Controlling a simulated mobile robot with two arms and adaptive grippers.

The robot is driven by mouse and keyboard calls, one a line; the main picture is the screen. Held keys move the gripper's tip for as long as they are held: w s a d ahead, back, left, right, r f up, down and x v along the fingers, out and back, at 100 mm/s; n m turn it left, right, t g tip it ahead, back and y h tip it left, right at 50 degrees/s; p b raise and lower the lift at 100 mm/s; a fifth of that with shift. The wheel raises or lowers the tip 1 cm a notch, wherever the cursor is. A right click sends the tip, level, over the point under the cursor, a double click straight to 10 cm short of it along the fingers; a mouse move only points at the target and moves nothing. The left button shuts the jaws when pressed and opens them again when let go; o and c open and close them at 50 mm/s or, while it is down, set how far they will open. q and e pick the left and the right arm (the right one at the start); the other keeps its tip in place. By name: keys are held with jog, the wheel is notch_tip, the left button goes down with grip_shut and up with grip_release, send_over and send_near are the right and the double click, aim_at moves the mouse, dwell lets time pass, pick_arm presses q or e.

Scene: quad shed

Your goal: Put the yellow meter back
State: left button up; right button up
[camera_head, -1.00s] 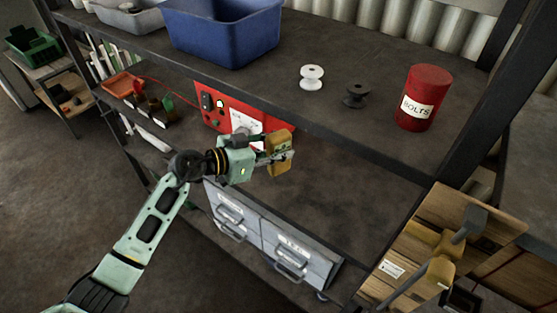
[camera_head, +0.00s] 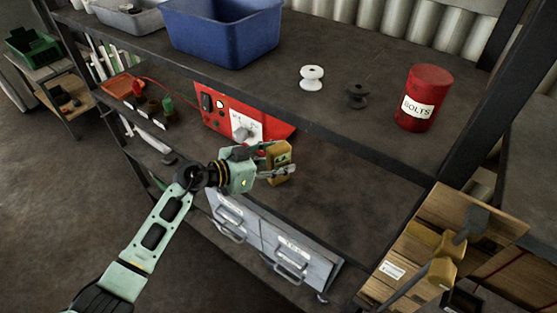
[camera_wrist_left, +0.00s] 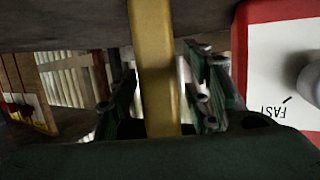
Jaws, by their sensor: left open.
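The yellow meter (camera_head: 281,162) is a small upright block at the middle shelf, to the right of and in front of the red box with a dial (camera_head: 243,118). Its underside is hard to see, so I cannot tell whether it rests on the shelf. My left gripper (camera_head: 273,163) is open at the meter. In the left wrist view the meter (camera_wrist_left: 155,70) stands as a yellow strip between the two fingers of the left gripper (camera_wrist_left: 165,105), with gaps visible on both sides. The right gripper is not in view.
The top shelf (camera_head: 330,115) overhangs the meter and carries a blue bin (camera_head: 222,35), two spools and a red bolts tin (camera_head: 424,98). Grey drawers (camera_head: 265,235) are below. The middle shelf (camera_head: 350,200) is bare to the right. A wooden board with yellow-headed tools (camera_head: 440,250) is at right.

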pick_arm(q)
jog(key=shift+a+r, duration=0.1)
jog(key=shift+r, duration=0.1)
jog(key=v, duration=1.1)
jog(key=shift+s+a+r+b, duration=0.2)
jog(key=shift+s+a+b, duration=0.1)
jog(key=shift+b, duration=0.15)
jog(key=shift+c, duration=0.4)
